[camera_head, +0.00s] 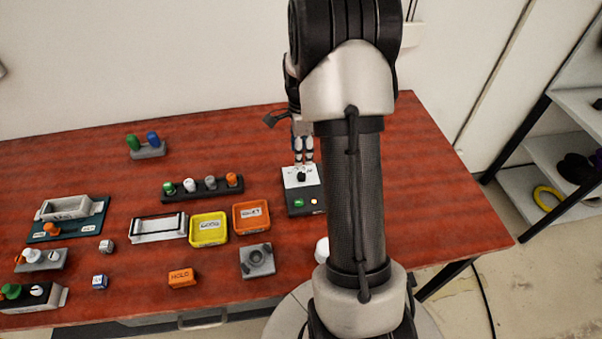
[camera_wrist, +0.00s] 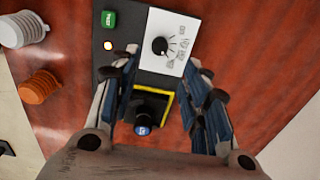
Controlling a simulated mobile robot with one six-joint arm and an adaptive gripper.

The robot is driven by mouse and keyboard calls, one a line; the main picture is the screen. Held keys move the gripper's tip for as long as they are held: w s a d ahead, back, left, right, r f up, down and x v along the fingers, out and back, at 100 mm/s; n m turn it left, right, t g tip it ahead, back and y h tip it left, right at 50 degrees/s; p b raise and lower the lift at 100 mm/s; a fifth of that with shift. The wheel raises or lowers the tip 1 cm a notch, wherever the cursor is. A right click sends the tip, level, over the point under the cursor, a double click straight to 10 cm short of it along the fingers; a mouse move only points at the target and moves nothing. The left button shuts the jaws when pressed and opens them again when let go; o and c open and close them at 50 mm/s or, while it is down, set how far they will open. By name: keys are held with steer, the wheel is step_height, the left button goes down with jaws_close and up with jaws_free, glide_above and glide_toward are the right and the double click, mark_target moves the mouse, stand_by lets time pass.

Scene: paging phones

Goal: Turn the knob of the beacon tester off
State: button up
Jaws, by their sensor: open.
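The beacon tester, a dark box (camera_head: 305,203) with a white knob panel, sits at the right part of the red table. Its black round knob (camera_head: 301,178) also shows in the wrist view (camera_wrist: 159,46), with a pointer and printed marks around it. The box has a green button (camera_wrist: 109,18) and a lit lamp (camera_wrist: 108,45). A blue-topped black piece in a yellow frame (camera_wrist: 144,128) shows between my fingers in the wrist view. My gripper (camera_head: 304,159) is open and empty, just behind and above the knob; its fingertips are apart, not around the knob.
A dark rack with coloured pegs (camera_head: 174,195), an orange tray (camera_head: 236,229) and a yellow tray (camera_head: 193,242) stand left of the tester. A grey fixture (camera_head: 257,273) lies in front. My arm hides the table to the right; bare table shows further right.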

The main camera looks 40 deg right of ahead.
mark_target(302, 174)
step_height(302, 174, down, 10)
steer(key=shift+r+b, duration=0.25)
steer(key=shift+b, duration=0.9)
steer(key=shift+c, duration=0.2)
jaws_close()
